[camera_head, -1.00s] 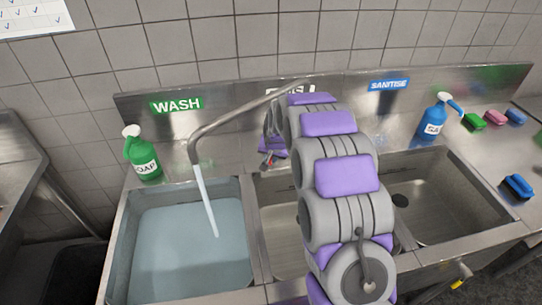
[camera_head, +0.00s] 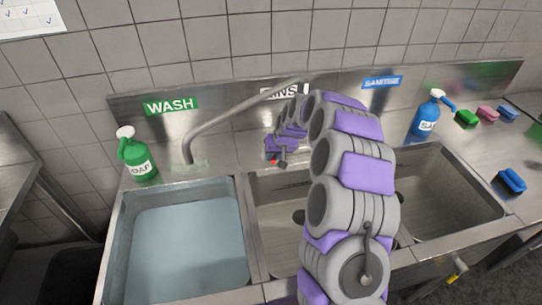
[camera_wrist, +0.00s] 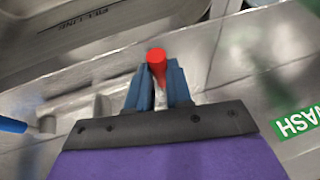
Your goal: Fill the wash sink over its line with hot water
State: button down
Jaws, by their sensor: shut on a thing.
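The wash sink (camera_head: 122,235) is at the left under the green WASH sign (camera_head: 171,106) and holds pale blue water (camera_head: 190,245). A metal spout (camera_head: 215,122) reaches left and bends down at the sink's back edge; no stream shows from it. My gripper (camera_head: 278,158) is at the back ledge behind the middle sink. In the wrist view, my gripper (camera_wrist: 158,90) is shut on a red tap handle (camera_wrist: 157,60). Lettering like a fill line (camera_wrist: 85,18) shows on a basin wall there. I cannot tell the water's level against it.
A green soap bottle (camera_head: 138,155) stands on the left ledge, and a blue sanitiser bottle (camera_head: 428,115) at the right. Brushes and sponges (camera_head: 487,113) lie on the right counter. My arm crosses the middle sink and hides much of it.

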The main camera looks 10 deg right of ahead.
jog(key=shift+w+r, duration=0.15)
jog(key=c, duration=1)
grip_release()
jog(key=shift+c, duration=0.2)
jog(key=p+v, duration=0.3)
jog(key=v, duration=1.4)
jog(key=s+a+r+n+g, duration=0.15)
jog(key=s+a, duration=0.25)
jog(key=s, duration=0.6)
jog(key=s+a+r+g, duration=0.1)
jog(key=s+a+r, duration=0.15)
jog(key=s, duration=0.65)
jog(key=s+f+m+g+h, duration=0.1)
jog(key=s+f+g+h, duration=0.1)
jog(key=s, duration=2.4)
jog(key=shift+d+f+g, duration=0.35)
jog(key=shift+g, duration=0.5)
